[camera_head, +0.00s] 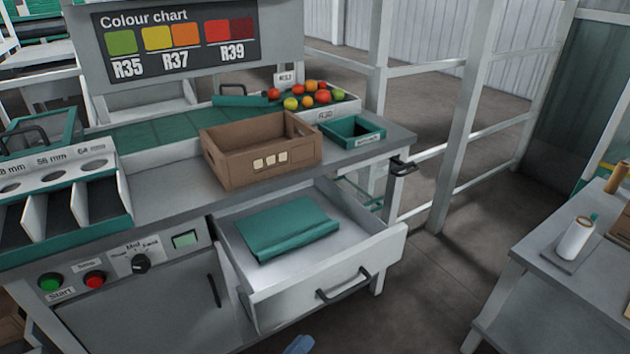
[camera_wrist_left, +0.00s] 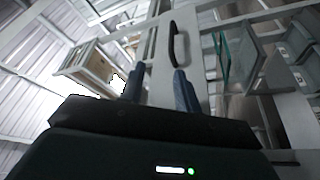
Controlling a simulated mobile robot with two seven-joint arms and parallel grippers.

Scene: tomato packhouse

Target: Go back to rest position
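Only a small blue-grey tip of my left gripper (camera_head: 299,345) shows at the bottom edge of the head view, in front of and below the open drawer (camera_head: 275,295). In the left wrist view its two blue-grey fingers (camera_wrist_left: 160,88) stand apart with nothing held between them. A dark handle (camera_wrist_left: 178,42) on a pale panel shows beyond the fingertips, and no contact with it is visible. My right gripper is in neither view.
The drawer sticks out with a green folded sheet (camera_head: 285,228) inside. On the bench stand a brown crate (camera_head: 260,150), a green tray (camera_head: 352,133) and a white box of tomatoes (camera_head: 340,108). A side table (camera_head: 545,255) stands at right, with open floor between.

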